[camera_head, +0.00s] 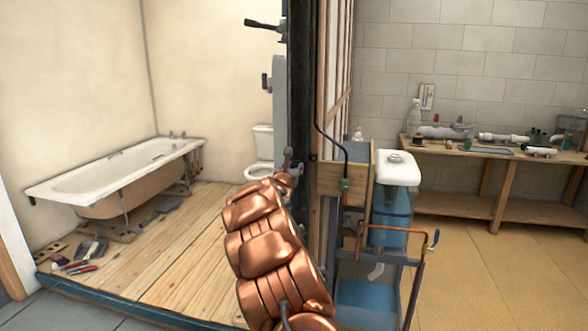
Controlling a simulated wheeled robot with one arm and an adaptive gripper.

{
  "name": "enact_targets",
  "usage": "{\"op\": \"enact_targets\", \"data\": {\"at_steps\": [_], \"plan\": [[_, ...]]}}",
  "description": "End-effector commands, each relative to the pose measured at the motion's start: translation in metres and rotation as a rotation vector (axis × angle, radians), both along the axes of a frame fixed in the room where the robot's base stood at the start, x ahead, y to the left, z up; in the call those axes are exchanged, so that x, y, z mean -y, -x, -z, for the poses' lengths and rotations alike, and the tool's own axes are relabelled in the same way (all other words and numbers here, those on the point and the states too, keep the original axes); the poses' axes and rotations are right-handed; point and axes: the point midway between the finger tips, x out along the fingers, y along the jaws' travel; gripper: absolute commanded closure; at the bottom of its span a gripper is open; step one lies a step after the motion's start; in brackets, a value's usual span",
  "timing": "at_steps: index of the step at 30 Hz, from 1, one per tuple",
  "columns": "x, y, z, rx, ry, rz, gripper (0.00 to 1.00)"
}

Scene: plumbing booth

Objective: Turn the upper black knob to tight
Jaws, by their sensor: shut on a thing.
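My copper-coloured arm rises through the middle of the view, its far end at the dark upright edge of the partition. My gripper (287,164) shows only as a small dark piece at the arm's tip. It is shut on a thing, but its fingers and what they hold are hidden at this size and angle. I cannot make out the upper black knob. A black lever-like fitting (263,24) sticks out left from the partition, well above the gripper and apart from it.
A bathtub (110,178) and a toilet (262,148) stand left of the partition (299,70). A workbench (500,162) stands farther right. Tools lie on the left floor.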

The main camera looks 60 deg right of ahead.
Motion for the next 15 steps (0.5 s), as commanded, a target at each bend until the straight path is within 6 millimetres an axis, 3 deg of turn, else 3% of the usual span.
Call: {"op": "enact_targets", "data": {"at_steps": [15], "plan": [[0.0001, 0.0, 0.0052, 0.151, -0.05, -0.001, 1.0]]}}
